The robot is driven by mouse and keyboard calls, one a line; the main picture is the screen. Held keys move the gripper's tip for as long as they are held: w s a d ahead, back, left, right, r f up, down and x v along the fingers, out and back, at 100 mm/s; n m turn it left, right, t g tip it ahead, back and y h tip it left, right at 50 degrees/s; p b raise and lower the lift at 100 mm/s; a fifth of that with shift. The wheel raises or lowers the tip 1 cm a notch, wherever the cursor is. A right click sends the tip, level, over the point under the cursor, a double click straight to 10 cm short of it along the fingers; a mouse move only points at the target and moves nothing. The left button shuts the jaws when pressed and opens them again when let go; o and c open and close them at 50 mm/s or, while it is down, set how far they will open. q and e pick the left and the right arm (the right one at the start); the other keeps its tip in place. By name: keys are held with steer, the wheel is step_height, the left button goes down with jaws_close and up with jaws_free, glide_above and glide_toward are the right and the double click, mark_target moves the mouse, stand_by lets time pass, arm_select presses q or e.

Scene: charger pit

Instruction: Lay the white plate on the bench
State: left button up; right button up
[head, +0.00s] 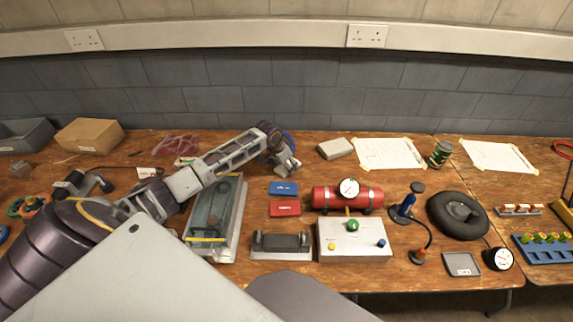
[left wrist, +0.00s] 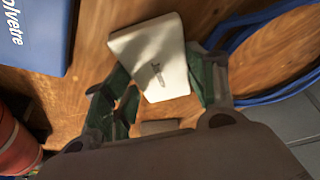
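A white plate (left wrist: 157,62) with a small dark mark on its face shows in the left wrist view, between the two finger pads of my left gripper (left wrist: 162,82). The fingers stand apart, one on each side of the plate. I cannot tell whether the pads touch its edges or how high it is above the wooden bench (head: 130,245). In the head view my left gripper (head: 287,163) is low over the back of the bench, and I cannot make out the plate there. My right gripper is not in view.
A blue cable loop (left wrist: 232,38) lies beside the gripper. A blue box (head: 283,188), a red box (head: 285,209), a red cylinder with a gauge (head: 328,198) and a pale block (head: 335,148) are near.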

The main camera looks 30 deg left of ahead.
mark_target(282, 170)
arm_select(q)
steer(key=o, duration=0.3)
steer(key=shift+s+d+f, duration=0.1)
steer(key=shift+s+f, duration=0.05)
steer(key=shift+f, duration=0.5)
steer(key=shift+o, duration=0.2)
steer(key=shift+r, duration=0.9)
steer(key=v, duration=0.6)
steer(key=shift+r, duration=0.3)
steer(key=v, duration=0.5)
steer(key=shift+p, duration=0.4)
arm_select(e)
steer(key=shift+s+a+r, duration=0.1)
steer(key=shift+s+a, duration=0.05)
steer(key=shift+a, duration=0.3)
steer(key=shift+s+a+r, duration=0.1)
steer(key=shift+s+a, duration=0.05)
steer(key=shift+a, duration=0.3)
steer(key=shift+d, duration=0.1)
